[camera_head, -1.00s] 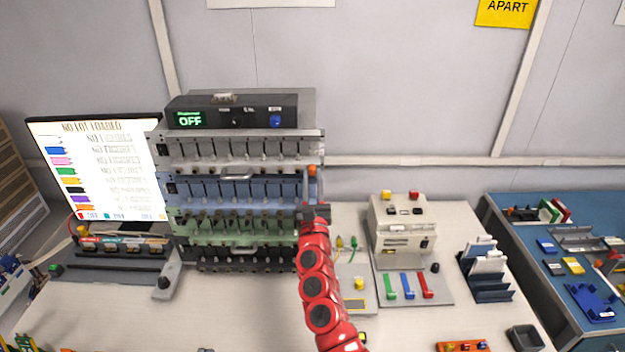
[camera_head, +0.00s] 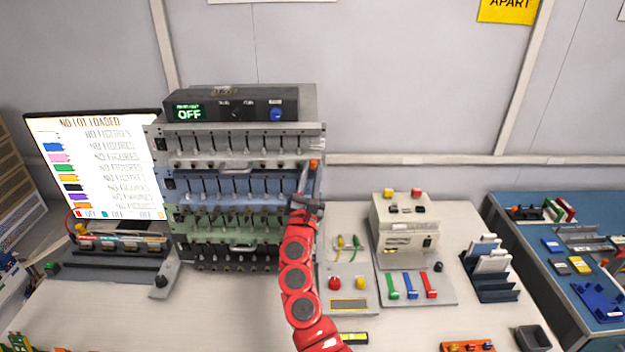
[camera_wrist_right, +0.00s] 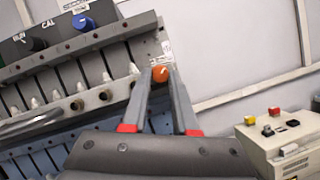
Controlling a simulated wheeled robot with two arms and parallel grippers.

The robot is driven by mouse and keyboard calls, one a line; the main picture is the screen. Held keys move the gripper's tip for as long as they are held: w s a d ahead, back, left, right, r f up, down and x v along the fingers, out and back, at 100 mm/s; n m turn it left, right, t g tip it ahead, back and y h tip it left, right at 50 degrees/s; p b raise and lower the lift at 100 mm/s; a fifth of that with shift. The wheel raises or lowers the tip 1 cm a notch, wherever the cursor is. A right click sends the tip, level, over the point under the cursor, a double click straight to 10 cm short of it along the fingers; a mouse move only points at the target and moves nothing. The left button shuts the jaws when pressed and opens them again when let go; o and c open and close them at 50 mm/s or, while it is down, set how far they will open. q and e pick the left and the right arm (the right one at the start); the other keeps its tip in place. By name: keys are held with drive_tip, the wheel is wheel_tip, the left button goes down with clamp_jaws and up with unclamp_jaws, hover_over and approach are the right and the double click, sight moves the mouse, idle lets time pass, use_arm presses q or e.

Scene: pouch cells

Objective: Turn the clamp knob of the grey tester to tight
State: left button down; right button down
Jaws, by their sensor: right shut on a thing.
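The grey tester (camera_head: 240,147) is the top grey tier of the rack, with a row of slots. An orange knob (camera_head: 314,163) sits at its right end; in the right wrist view the knob (camera_wrist_right: 160,75) has a small pale mark on its face. I take it as the clamp knob. My right gripper (camera_head: 312,172) reaches up from below, its two fingers on either side of the knob, shut on it. The fingertips also show in the right wrist view (camera_wrist_right: 161,82). Whether the knob is at tight cannot be read. My left gripper is out of view.
Blue (camera_head: 230,187) and green (camera_head: 225,226) tiers lie below the grey one. A black control box (camera_head: 232,106) on top reads OFF. A lit screen (camera_head: 95,165) stands left. A beige machine (camera_head: 405,222) stands right.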

drive_tip(key=m+g+h+b, duration=0.1)
drive_tip(key=m+b, duration=0.1)
drive_tip(key=m, duration=0.2)
drive_tip(key=m+g+h+b, duration=0.1)
drive_tip(key=m+g+b, duration=0.1)
drive_tip(key=m, duration=0.3)
drive_tip(key=m+g+h+b, duration=0.1)
drive_tip(key=m+b, duration=0.3)
drive_tip(key=m, duration=0.1)
drive_tip(key=shift+a+r+g+h, duration=0.25)
drive_tip(key=shift+a+g+h, duration=0.05)
drive_tip(key=shift+a+g, duration=0.1)
drive_tip(key=m+b, duration=0.1)
drive_tip(key=m+g+b, duration=0.1)
drive_tip(key=m+b, duration=0.1)
drive_tip(key=m+y+b, duration=0.1)
drive_tip(key=m, duration=0.1)
drive_tip(key=shift+d+r+g+b, duration=0.1)
drive_tip(key=shift+r+g+b, duration=0.15)
drive_tip(key=shift+g+b, duration=0.15)
drive_tip(key=shift+d+r+m+g+y+b, duration=0.1)
drive_tip(key=shift+m+g+y+b, duration=0.3)
drive_tip(key=shift+m+b, duration=0.65)
drive_tip(key=shift+d+r+m+y+b, duration=0.15)
drive_tip(key=shift+m+y+b, duration=0.55)
drive_tip(key=shift+m+b, duration=0.4)
drive_tip(key=c, duration=0.7)
unclamp_jaws()
drive_tip(key=shift+r, duration=0.1)
